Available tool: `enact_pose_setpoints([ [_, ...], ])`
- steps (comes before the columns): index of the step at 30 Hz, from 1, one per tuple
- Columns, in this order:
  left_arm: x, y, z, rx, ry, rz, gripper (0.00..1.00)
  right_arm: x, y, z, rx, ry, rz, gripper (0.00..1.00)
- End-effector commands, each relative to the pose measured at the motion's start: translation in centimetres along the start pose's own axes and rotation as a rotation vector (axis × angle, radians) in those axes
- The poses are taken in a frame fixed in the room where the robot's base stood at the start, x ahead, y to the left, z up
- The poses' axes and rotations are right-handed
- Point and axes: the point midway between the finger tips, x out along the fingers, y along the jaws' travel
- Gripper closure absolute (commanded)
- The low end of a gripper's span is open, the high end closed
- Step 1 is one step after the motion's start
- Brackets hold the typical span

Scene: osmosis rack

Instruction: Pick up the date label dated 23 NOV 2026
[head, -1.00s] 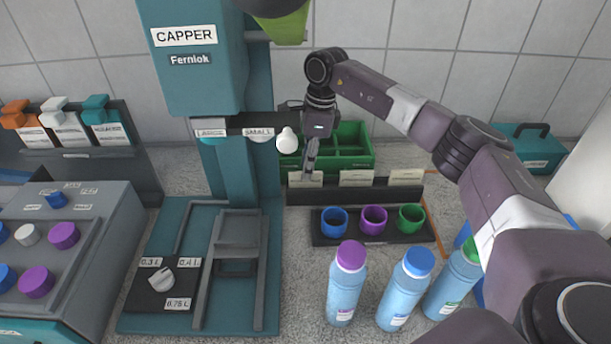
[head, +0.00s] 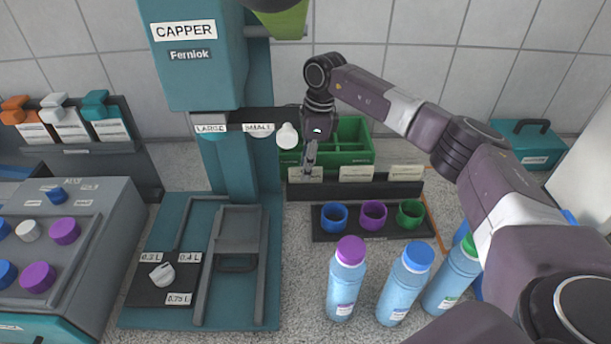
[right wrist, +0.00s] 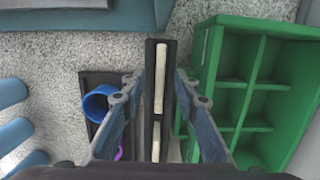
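Three cream date labels stand in a row in a long black holder (head: 430,188) behind the cap tray: a left one (head: 298,175), a middle one (head: 356,173) and a right one (head: 405,172). Their print is too small to read, so I cannot tell which is dated 23 NOV 2026. My right gripper (head: 311,158) is above the left label, partly covering it. In the right wrist view my right gripper (right wrist: 158,82) is open, with its fingers on either side of the holder and one label (right wrist: 160,75) between them, not gripped. My left gripper is not in view.
A green divided crate (head: 352,140) stands just behind the holder. A tray with blue, purple and green caps (head: 373,215) lies in front. Several bottles (head: 402,290) stand nearer, at the right. The teal capper (head: 190,60) stands at the left.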

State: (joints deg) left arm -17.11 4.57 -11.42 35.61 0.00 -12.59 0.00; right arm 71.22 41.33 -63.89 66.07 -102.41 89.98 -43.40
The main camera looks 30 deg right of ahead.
Motion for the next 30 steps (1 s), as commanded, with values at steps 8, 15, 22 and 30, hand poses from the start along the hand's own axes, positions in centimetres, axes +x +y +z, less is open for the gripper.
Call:
enact_pose_setpoints([
  [8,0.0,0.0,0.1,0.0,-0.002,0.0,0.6,0.0,0.0,0.0,0.0,0.0,0.0,0.84],
  [15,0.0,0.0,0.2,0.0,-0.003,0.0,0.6,0.0,0.0,0.0,0.001,0.0,0.0,1.0],
  [22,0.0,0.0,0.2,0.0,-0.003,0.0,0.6,0.0,0.0,0.0,0.0,0.0,0.0,1.0],
  [30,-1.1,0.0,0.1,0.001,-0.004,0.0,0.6,-1.6,0.0,0.2,0.0,0.0,-0.001,1.0],
])
